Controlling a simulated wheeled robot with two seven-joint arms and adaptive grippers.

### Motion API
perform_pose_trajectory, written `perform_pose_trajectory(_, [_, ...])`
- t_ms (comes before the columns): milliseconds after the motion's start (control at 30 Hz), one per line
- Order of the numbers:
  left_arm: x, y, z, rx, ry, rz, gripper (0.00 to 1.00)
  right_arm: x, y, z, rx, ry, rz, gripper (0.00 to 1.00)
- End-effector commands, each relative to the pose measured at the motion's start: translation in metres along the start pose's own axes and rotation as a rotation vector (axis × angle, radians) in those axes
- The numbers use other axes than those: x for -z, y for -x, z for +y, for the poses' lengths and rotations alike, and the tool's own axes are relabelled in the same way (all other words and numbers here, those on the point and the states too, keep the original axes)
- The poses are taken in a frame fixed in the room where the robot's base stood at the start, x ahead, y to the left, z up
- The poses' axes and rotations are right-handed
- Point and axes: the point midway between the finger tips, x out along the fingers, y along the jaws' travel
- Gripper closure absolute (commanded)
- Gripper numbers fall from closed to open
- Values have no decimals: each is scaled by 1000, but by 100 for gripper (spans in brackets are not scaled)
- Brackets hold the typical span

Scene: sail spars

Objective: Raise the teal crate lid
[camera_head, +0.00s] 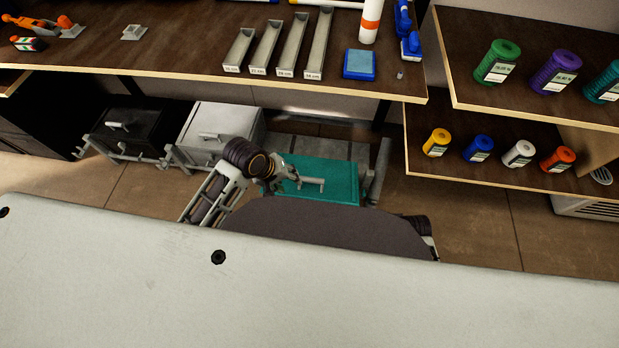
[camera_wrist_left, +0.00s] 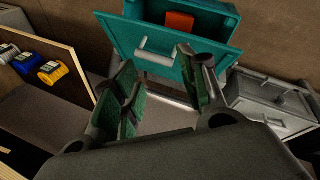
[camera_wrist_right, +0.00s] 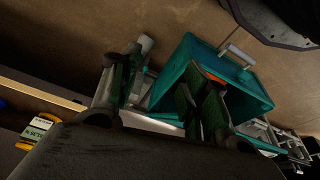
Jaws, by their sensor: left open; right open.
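The teal crate lid (camera_head: 340,187) has a pale bar handle (camera_head: 312,184) and stands below the workbench in the head view. In the left wrist view the lid (camera_wrist_left: 190,51) is tilted up, its handle (camera_wrist_left: 152,53) facing me, with an orange item (camera_wrist_left: 180,21) visible inside the teal crate (camera_wrist_left: 224,19). The right wrist view shows the crate (camera_wrist_right: 178,69) gaping under the lid. My left gripper (camera_head: 277,174) is open close beside the handle, not closed on it. My right gripper (camera_wrist_right: 163,92) is open near the crate; my body hides it in the head view.
A grey crate (camera_head: 212,130) and a black crate (camera_head: 125,130) stand left of the teal one. The workbench (camera_head: 180,62) overhangs behind. Shelves with thread spools (camera_head: 497,62) stand at the right. Bare floor (camera_head: 470,225) lies right of the crate.

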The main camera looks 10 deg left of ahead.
Motion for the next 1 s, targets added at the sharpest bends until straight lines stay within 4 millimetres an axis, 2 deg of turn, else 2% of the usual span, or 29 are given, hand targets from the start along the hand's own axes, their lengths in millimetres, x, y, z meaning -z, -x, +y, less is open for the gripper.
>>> perform_pose_trajectory(433, [15,-22,24,-17,381,-88,57,-43,-81,-2,2,5,-20,54])
perform_pose_trajectory(1000, [52,-44,27,51,935,-165,57,-120,-166,-1,3,13,-44,54])
